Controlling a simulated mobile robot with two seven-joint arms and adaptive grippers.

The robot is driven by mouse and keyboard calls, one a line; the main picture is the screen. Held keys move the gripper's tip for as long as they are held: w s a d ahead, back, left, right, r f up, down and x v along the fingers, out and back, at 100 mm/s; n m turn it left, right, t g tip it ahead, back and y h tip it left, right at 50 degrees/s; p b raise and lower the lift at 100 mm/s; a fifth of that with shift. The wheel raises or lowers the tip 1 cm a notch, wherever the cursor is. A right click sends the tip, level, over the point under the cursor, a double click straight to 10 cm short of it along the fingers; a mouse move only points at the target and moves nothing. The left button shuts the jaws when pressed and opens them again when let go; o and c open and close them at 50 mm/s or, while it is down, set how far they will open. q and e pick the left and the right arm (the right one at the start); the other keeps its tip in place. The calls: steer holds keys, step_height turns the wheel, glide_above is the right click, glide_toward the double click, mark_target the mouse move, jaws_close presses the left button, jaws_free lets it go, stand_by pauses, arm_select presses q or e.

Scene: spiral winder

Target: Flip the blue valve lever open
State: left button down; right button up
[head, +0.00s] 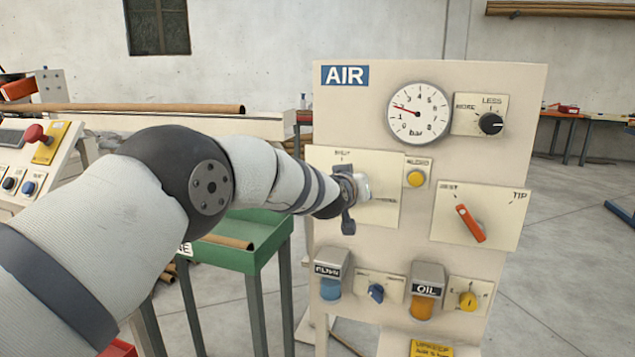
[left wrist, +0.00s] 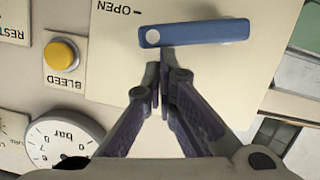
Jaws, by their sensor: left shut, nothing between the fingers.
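The blue valve lever (left wrist: 200,31) lies across a cream plate in the left wrist view, a pale round bolt at its left end. The word OPEN (left wrist: 118,8) is printed left of it in that upside-down view. My left gripper (left wrist: 160,72) is shut and empty, its fingertips just below the bolt end of the lever in that view. I cannot tell whether they touch it. In the head view my left gripper (head: 352,198) is in front of the valve plate (head: 384,213), and my arm hides most of the lever. My right gripper is not in view.
The AIR panel (head: 513,95) also carries a gauge (head: 418,113), a yellow BLEED button (head: 416,178), a black knob (head: 490,123), an orange-red lever (head: 470,223) and small knobs below. A green tray (head: 258,225) stands left of the panel. Open floor lies to the right.

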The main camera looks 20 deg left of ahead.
arm_select(q)
steer(key=shift+d+f, duration=0.55)
steer(key=shift+f, duration=0.15)
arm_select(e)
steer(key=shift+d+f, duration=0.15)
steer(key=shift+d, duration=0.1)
arm_select(q)
steer(key=shift+d+f, duration=0.1)
steer(key=shift+f, duration=0.05)
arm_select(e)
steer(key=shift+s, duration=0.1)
arm_select(q)
step_height(320, 180, up, 7)
steer(key=p, duration=0.3)
steer(key=s+p, duration=0.2)
steer(key=s, duration=0.7)
steer(key=shift+s+a+f, duration=0.2)
steer(key=shift+s+f, duration=0.1)
steer(key=shift+s, duration=0.1)
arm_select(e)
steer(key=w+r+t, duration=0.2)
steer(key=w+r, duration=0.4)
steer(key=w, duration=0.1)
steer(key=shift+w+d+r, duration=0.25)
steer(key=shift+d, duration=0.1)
